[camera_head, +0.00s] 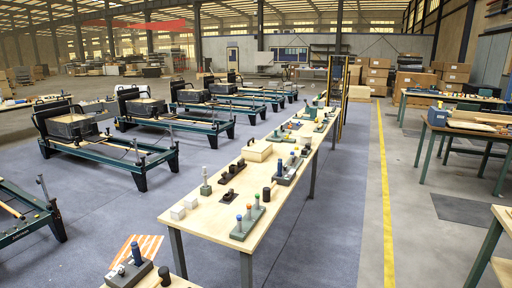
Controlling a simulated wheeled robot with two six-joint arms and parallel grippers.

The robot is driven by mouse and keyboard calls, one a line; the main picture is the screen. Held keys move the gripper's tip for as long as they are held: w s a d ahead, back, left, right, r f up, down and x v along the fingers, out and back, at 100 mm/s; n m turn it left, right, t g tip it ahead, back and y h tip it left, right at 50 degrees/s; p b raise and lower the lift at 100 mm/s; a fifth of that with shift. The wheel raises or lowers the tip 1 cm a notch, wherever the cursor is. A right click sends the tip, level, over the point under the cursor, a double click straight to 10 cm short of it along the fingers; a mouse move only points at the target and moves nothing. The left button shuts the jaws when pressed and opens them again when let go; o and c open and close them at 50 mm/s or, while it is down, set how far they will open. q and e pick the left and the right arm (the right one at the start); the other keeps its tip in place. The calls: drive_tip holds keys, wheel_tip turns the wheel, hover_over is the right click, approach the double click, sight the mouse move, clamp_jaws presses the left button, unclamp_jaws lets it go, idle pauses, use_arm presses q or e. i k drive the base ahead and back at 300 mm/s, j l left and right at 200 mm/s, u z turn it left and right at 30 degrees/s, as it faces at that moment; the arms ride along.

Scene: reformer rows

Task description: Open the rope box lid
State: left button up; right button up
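A light wooden box (257,151) sits on the long wooden table (222,205), near its middle. It is the most box-like thing on that table, but I cannot tell for sure that it is the rope box. Its top looks closed and flat; the detail is too small to make out a lid seam or handle. No rope shows. Neither of my grippers is in view.
A grey base with coloured pegs (248,221), white blocks (179,211) and dark fixtures (232,171) share the table. Reformers (125,143) stand in rows at left. Another bench (470,128) stands at right. The floor beside the yellow line (383,180) is mostly clear.

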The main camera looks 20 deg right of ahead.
sight(257, 146)
drive_tip(key=i+l+z, duration=0.1)
drive_tip(key=l, duration=0.3)
drive_tip(key=i+l+z, duration=0.15)
drive_tip(key=l, duration=0.2)
drive_tip(key=i+l+z, duration=1.3)
drive_tip(key=i, duration=0.8)
drive_tip(key=i+l, duration=0.15)
drive_tip(key=i, duration=0.6)
drive_tip(key=i+u, duration=0.15)
drive_tip(key=i, duration=0.55)
drive_tip(key=i+u, duration=0.2)
drive_tip(key=i, duration=0.45)
drive_tip(key=i+u, duration=0.65)
drive_tip(key=i+l+u, duration=0.1)
drive_tip(key=u, duration=0.25)
drive_tip(key=i, duration=0.05)
